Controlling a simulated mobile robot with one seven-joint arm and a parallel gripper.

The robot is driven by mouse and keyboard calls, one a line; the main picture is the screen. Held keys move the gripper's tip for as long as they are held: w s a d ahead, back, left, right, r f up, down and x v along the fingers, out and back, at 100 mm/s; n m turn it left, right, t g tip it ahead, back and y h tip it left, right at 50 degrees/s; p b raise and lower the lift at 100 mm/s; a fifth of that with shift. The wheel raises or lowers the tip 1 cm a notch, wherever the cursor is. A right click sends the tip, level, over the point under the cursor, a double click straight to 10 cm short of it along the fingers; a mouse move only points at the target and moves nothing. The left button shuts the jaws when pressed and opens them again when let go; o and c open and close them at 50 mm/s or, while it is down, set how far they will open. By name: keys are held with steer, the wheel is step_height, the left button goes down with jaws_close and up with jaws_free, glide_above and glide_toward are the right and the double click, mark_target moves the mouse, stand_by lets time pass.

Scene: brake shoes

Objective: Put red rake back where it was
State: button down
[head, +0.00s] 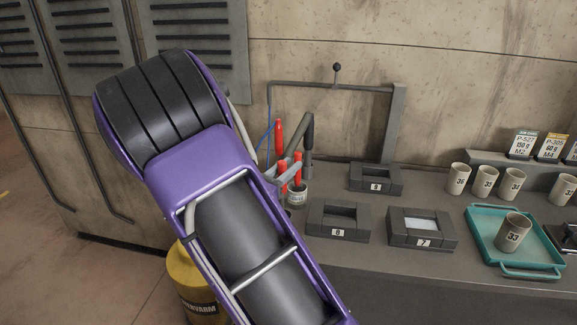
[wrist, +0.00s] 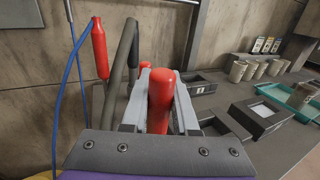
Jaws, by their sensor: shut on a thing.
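The red rake shows as a red rounded handle (wrist: 160,98) standing roughly upright between my gripper's fingers in the wrist view. My gripper (wrist: 159,100) is shut on it. In the head view my gripper (head: 287,172) is at the back left of the bench, with red handle parts (head: 298,167) around its fingers. A small labelled cup (head: 297,197) stands just below it. I cannot tell whether the rake's lower end is inside the cup. The rake's head is hidden.
Numbered dark blocks (head: 338,221), beige cups (head: 485,180) and a teal tray (head: 490,250) are to the right. The wall is close behind.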

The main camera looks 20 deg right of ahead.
steer(key=c, duration=0.7)
jaws_free()
steer(key=shift+f, duration=0.1)
steer(key=v, duration=0.8)
steer(key=r+p+v, duration=0.1)
steer(key=v, duration=0.3)
steer(key=shift+r, duration=0.1)
